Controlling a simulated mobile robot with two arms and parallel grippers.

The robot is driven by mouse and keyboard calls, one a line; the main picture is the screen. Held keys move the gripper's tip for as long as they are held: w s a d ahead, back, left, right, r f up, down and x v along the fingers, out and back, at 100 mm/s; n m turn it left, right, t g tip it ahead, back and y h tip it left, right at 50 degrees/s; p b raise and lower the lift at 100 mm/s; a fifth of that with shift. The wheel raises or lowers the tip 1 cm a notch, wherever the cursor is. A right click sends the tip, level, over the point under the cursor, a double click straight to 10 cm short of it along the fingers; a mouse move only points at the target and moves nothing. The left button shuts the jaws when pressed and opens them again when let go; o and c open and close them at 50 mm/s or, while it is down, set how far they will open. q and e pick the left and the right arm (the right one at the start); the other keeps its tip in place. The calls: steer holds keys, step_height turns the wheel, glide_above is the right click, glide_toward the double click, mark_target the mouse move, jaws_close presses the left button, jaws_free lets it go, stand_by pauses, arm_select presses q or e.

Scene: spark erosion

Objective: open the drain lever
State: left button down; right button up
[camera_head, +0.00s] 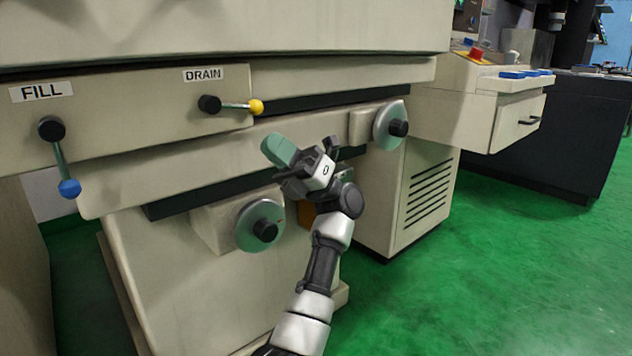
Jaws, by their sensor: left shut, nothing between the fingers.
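The drain lever (236,106) is on the beige machine panel, below the DRAIN label (203,74). It has a black pivot, a metal rod and a yellow ball knob (256,107). The rod lies about level, with the knob to the right of the pivot. My left gripper (279,150) is below and slightly right of the yellow knob, apart from it in the picture. Its fingers are shut and hold nothing. My right gripper is not in view.
The fill lever (60,164) hangs down at the left, with a blue knob. Two round handwheels (256,226) (388,126) stick out from the machine near my arm. A drawer unit (515,122) is at the right. Green floor is clear at the lower right.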

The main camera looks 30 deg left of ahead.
arm_select(q)
steer(key=p+v, duration=0.2)
steer(key=v, duration=0.8)
steer(key=shift+w, duration=0.25)
steer(key=shift+d, duration=0.1)
